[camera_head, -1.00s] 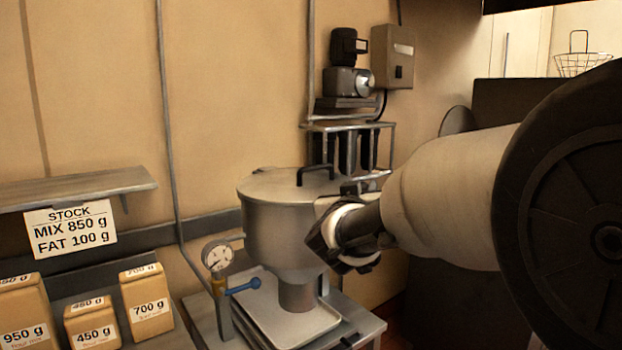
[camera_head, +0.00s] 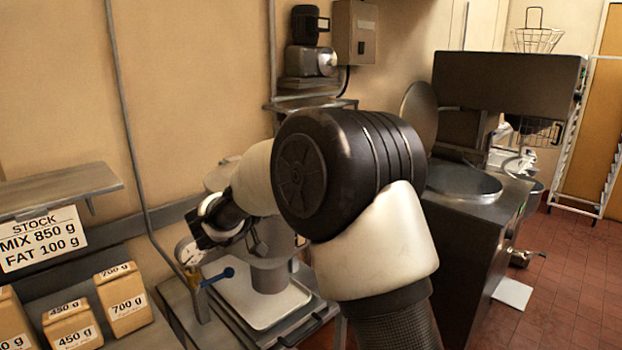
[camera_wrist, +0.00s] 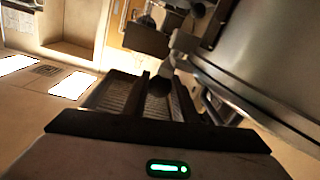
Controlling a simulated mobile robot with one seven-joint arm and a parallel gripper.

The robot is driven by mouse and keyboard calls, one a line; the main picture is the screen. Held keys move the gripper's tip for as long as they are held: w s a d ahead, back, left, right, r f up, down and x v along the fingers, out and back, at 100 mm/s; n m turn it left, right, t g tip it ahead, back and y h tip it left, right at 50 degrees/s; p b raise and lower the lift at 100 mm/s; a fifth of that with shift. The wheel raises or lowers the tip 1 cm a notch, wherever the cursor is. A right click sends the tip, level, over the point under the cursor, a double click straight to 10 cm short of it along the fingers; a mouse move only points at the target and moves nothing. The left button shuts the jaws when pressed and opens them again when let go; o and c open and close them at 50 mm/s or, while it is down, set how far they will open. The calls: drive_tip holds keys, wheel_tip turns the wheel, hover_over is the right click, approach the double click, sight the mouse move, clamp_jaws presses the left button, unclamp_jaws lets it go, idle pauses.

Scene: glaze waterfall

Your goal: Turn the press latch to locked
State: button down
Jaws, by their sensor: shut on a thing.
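The press is a grey metal pot (camera_head: 273,238) above a pale tray, largely hidden behind my arm in the head view. Its metal side fills the upper right of the wrist view (camera_wrist: 275,55). My gripper (camera_wrist: 157,90) is beside the pot with its dark ribbed fingers shut around the dark end of the press latch (camera_wrist: 178,62). The latch's grey arm rises from between the fingers. In the head view my gripper's dark body (camera_head: 222,218) is in front of the pot's left side; its fingertips and the latch are hidden or unclear there.
A gauge (camera_head: 189,252) and a blue-handled valve (camera_head: 218,277) are left of the tray (camera_head: 262,300). Labelled blocks (camera_head: 122,300) stand on the left. A dark machine with a round plate (camera_head: 464,183) stands right of my arm.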

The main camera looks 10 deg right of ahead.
drive_tip(key=shift+w+r, duration=0.1)
drive_tip(key=shift+r, duration=0.1)
drive_tip(key=c, duration=1.4)
unclamp_jaws()
drive_tip(key=shift+f, duration=0.1)
drive_tip(key=shift+c, duration=0.2)
drive_tip(key=b+v, duration=0.1)
drive_tip(key=v, duration=1.6)
drive_tip(key=shift+a, duration=0.25)
drive_tip(key=shift+f, duration=0.1)
